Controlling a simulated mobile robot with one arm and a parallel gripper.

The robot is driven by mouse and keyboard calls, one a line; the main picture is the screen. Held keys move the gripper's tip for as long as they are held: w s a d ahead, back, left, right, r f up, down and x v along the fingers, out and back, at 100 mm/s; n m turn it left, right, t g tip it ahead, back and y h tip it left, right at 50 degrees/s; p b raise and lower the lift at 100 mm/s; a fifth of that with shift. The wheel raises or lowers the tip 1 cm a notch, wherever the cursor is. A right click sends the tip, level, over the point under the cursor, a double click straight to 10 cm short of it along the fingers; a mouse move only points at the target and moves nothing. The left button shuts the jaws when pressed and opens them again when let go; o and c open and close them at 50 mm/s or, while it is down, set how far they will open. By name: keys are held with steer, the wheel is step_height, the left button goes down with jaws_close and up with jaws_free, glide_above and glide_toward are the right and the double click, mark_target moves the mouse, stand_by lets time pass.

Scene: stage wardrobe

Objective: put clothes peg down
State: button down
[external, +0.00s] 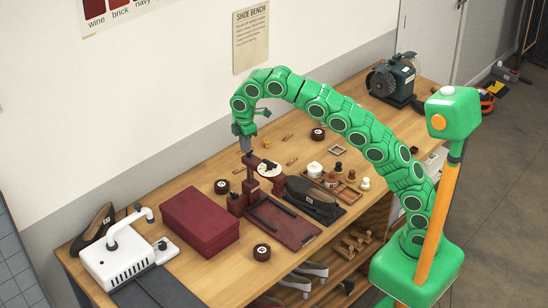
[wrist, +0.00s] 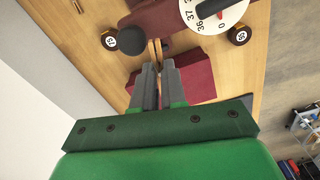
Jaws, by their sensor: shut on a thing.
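My gripper (external: 245,150) is at the end of the green arm, pointing down over the left-back part of the bench, behind the dark red device with a white dial. In the wrist view, my gripper (wrist: 158,68) is shut on a thin wooden clothes peg (wrist: 154,50), which shows as a narrow strip between the grey fingertips. The held peg is too small to make out in the external view. Similar small wooden pieces lie on the bench, one (external: 292,161) right of the dial and one (external: 287,137) farther back.
The dark red device (wrist: 160,18) with its numbered dial (wrist: 222,14) is close to my fingertips. A dark red box (external: 200,221), round numbered pucks (external: 222,186) and a shoe (external: 312,198) stand on the bench. Bare wood (external: 215,165) shows left of my gripper.

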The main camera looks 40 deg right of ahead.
steer(key=w+d+f+m, duration=0.1)
steer(key=w+d+m, duration=0.15)
steer(key=d, duration=0.55)
steer(key=w+d+f+m, duration=0.2)
steer(key=d+m, duration=0.1)
steer(key=d, duration=0.5)
steer(key=d+f+m, duration=0.5)
steer(key=d+f, duration=0.3)
steer(key=d, duration=0.3)
steer(key=d+f+m, duration=0.5)
steer(key=d+f, duration=0.3)
steer(key=d, duration=0.4)
steer(key=s+d+r, duration=0.1)
steer(key=s+r, duration=0.2)
steer(key=s, duration=1.6)
glide_above(320, 163)
steer(key=f, duration=0.9)
steer(key=shift+s+a+f, duration=0.2)
steer(key=shift+s+f, duration=0.05)
steer(key=shift+s, duration=0.05)
steer(key=shift+w+f, duration=0.35)
steer(key=shift+f, duration=1.55)
